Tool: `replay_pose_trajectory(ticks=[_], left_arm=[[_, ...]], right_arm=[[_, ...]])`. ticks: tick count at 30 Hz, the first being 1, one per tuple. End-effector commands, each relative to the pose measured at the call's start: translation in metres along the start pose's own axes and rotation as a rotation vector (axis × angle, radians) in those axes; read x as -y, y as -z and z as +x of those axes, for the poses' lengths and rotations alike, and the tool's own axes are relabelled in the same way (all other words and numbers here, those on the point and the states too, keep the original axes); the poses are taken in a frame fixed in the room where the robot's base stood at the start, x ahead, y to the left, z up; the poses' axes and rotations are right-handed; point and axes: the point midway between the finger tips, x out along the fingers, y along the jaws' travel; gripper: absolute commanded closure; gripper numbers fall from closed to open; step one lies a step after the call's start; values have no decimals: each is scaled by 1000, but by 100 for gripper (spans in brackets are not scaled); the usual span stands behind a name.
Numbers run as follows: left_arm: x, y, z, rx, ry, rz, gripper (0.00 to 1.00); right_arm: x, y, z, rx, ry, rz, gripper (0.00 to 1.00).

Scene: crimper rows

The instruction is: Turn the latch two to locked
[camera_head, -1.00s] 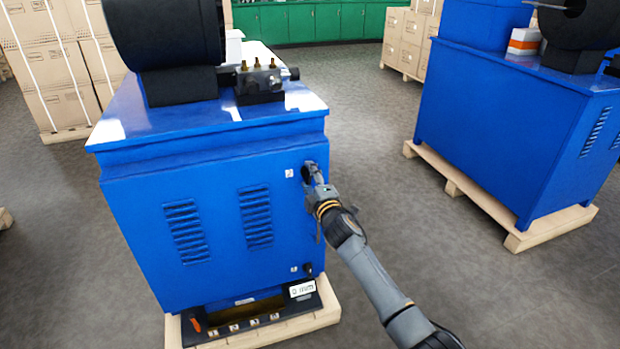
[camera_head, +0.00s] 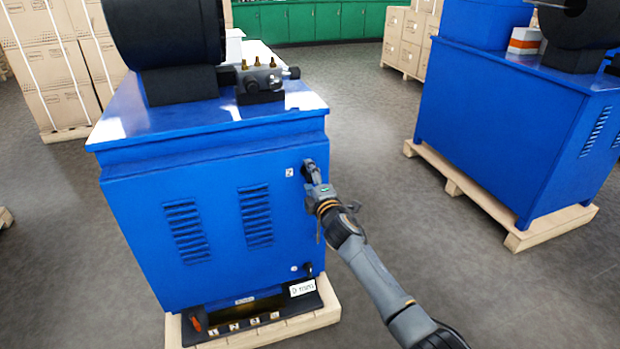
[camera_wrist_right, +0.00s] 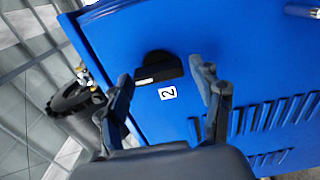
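Latch two is a dark knob near the upper right corner of the blue cabinet's front (camera_head: 150,240), beside a white label marked 2 (camera_head: 289,172). In the right wrist view the latch (camera_wrist_right: 158,67) is a black rounded piece with a pale bar, next to the label. My right gripper (camera_head: 312,172) is at the latch in the head view and partly covers it. In the wrist view its fingers (camera_wrist_right: 165,90) are spread, with the latch beyond and between their tips; contact cannot be told. My left gripper is not in view.
A second dark latch (camera_head: 308,269) sits lower on the same front. The cabinet stands on a wooden pallet (camera_head: 330,308) with a black tray (camera_head: 205,334) in front. Another blue cabinet (camera_head: 490,130) stands at right. Grey floor lies open between them.

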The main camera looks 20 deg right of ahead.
Motion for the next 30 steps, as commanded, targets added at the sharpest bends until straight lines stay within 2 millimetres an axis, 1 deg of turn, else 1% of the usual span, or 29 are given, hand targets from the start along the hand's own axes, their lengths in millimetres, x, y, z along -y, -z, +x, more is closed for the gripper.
replay_pose_trajectory(ticks=[10, 14, 17, 20, 27, 30], left_arm=[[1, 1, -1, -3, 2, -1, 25], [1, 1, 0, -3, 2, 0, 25], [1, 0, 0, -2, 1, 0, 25], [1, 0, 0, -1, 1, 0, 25], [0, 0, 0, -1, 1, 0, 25], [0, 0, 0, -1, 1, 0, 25]], right_arm=[[0, 0, 0, 0, -1, 3, 25], [0, -1, -7, 2, -1, 1, 25], [0, -1, -19, 1, -2, 1, 25], [1, 0, -35, -2, 0, 1, 25], [1, 0, -82, -1, 1, 1, 25], [1, 0, -97, -1, 1, 1, 25]])
